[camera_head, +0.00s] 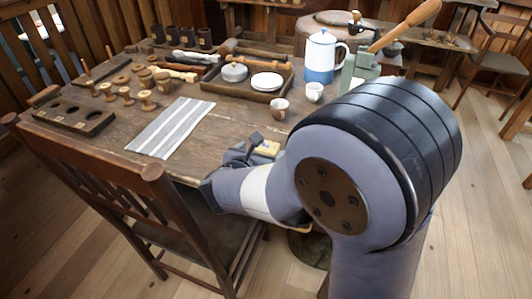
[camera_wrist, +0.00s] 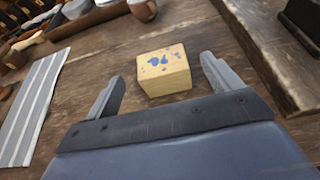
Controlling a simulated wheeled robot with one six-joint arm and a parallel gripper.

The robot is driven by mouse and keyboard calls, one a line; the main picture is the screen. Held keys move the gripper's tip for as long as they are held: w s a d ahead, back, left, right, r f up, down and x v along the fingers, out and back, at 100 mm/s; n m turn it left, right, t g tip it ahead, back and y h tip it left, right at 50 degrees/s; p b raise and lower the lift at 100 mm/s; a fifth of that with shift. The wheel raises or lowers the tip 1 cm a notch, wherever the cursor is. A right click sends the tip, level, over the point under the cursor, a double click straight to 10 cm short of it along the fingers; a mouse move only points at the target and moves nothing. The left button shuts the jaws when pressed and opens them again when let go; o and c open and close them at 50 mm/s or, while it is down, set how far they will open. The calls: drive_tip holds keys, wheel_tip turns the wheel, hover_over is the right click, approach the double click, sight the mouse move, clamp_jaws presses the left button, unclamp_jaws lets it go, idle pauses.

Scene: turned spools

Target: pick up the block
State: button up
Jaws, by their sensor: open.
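The block (camera_wrist: 163,71) is a small yellow wooden cube with blue marks on its top. It rests on the wooden table, just ahead of and between the fingertips of my open gripper (camera_wrist: 160,80) in the wrist view. The two fingers stand apart to its left and right, and I see a gap on each side. In the head view the block (camera_head: 267,148) shows at the table's near edge, partly hidden by my gripper (camera_head: 250,145) and arm.
A striped grey cloth (camera_head: 172,126) lies left of the block. A small brown cup (camera_head: 279,108) and a white cup (camera_head: 314,92) stand behind it. A tray (camera_head: 236,93) with dishes, a blue-white pot (camera_head: 321,58) and several wooden spools lie further back. A chair (camera_head: 150,200) stands in front.

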sight(265, 148)
drive_tip(key=x, duration=0.5)
drive_tip(key=shift+s+b, duration=0.1)
drive_tip(key=shift+b, duration=0.3)
drive_tip(key=shift+c, duration=0.5)
drive_tip(key=c, duration=1)
